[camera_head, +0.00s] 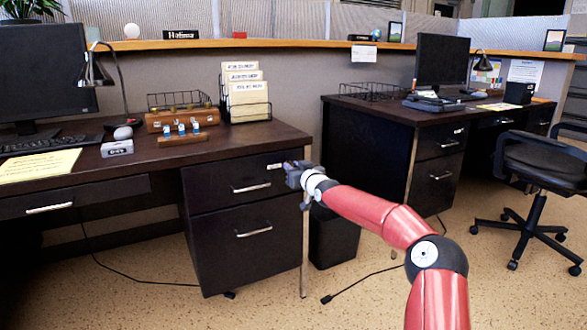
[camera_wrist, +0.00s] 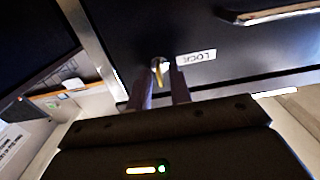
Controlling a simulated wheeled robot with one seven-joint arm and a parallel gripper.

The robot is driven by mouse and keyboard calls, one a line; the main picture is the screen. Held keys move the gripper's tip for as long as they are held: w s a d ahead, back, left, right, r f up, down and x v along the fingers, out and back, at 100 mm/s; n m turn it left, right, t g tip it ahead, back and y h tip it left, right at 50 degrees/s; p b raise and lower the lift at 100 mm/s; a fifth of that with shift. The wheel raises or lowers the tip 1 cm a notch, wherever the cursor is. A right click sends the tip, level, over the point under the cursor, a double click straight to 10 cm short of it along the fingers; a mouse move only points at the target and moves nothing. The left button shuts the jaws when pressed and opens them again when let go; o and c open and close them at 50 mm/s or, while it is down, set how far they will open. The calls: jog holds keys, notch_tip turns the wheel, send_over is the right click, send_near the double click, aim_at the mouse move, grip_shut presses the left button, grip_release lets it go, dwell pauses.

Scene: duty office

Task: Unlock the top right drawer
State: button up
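The top right drawer (camera_head: 222,189) of the near desk is closed, with a silver handle (camera_head: 250,188). In the wrist view its dark front (camera_wrist: 190,25) carries a small silver lock (camera_wrist: 157,62) beside a white label reading LOCK (camera_wrist: 196,57). A thin gold key-like piece (camera_wrist: 158,76) shows at the lock, between my fingertips. My gripper (camera_wrist: 161,80) is at the lock, its two fingers apart with a gap around the gold piece. In the head view my gripper (camera_head: 291,174) is at the drawer's upper right corner and hides the lock.
A larger drawer (camera_head: 240,252) is below. The desktop (camera_head: 150,154) holds a wooden block with blue-topped items (camera_head: 182,134), a file rack (camera_head: 247,111) and a lamp (camera_head: 100,73). A dark bin (camera_head: 333,237) stands right of the desk, and an office chair (camera_head: 540,165) farther right.

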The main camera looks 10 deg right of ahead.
grip_shut()
jog(key=shift+n, duration=0.4)
jog(key=n+b, duration=0.2)
jog(key=n, duration=0.6)
jog(key=n+b, duration=0.1)
jog(key=n, duration=0.8)
jog(key=shift+a+f+b, duration=0.15)
jog(key=shift+b, duration=0.2)
jog(key=shift+o, duration=0.9)
grip_release()
